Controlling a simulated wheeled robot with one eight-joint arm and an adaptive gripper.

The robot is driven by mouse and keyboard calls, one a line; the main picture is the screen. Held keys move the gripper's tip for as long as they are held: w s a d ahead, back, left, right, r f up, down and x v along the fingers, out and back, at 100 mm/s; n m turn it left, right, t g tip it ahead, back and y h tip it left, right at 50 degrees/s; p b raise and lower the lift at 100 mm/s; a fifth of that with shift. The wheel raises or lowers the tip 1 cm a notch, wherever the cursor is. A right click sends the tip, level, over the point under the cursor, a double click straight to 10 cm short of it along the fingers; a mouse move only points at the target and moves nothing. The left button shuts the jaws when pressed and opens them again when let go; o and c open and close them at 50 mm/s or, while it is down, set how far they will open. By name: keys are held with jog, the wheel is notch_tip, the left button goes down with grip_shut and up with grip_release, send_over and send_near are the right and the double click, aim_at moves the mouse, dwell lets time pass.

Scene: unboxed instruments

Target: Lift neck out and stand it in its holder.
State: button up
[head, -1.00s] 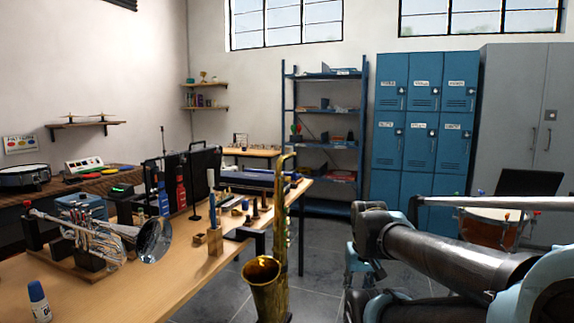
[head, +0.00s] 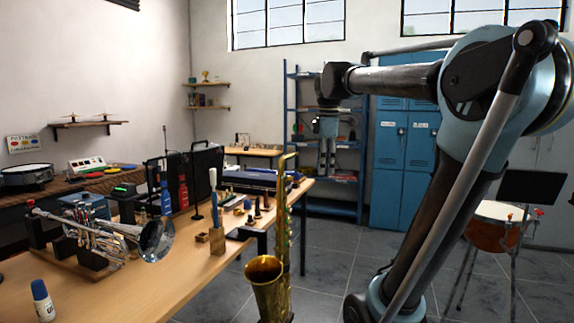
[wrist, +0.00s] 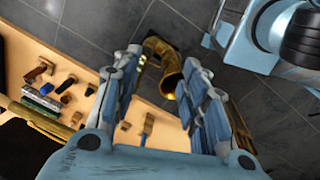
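The gold saxophone (head: 265,283) stands upright at the table's near right edge, bell toward me. Its neck (head: 288,158) is at the top of the tall body, seen small. In the wrist view the gold saxophone (wrist: 168,62) shows between and beyond my fingers; I cannot tell its neck from its body there. My gripper (head: 327,168) hangs pointing down, beyond and right of the saxophone in the head view. In the wrist view my gripper (wrist: 165,85) is open, with nothing between its fingers. I cannot tell which thing is the neck's holder.
The wooden table (head: 150,290) bears a silver trumpet (head: 95,240), a white-blue bottle (head: 42,300), a wooden block (head: 217,240) and several small parts. A blue shelf rack (head: 348,205) stands behind. A drum (head: 495,225) stands at right; grey floor (head: 330,270) lies between.

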jog(key=w+a+r+n, duration=0.7)
jog(key=w+r+n, duration=0.1)
jog(key=r, duration=0.3)
jog(key=n+g, duration=0.1)
jog(key=n, duration=0.5)
send_near(287, 155)
jog(key=f, duration=0.6)
jog(key=shift+s+a+f, duration=0.1)
jog(key=shift+s+f, duration=0.05)
jog(key=shift+s, duration=0.25)
jog(key=f, duration=0.2)
jog(key=w+f, duration=0.1)
jog(key=f, duration=0.1)
jog(key=shift+s+f, duration=0.1)
jog(key=shift+f, duration=0.6)
jog(key=shift+c, duration=0.2)
grip_shut()
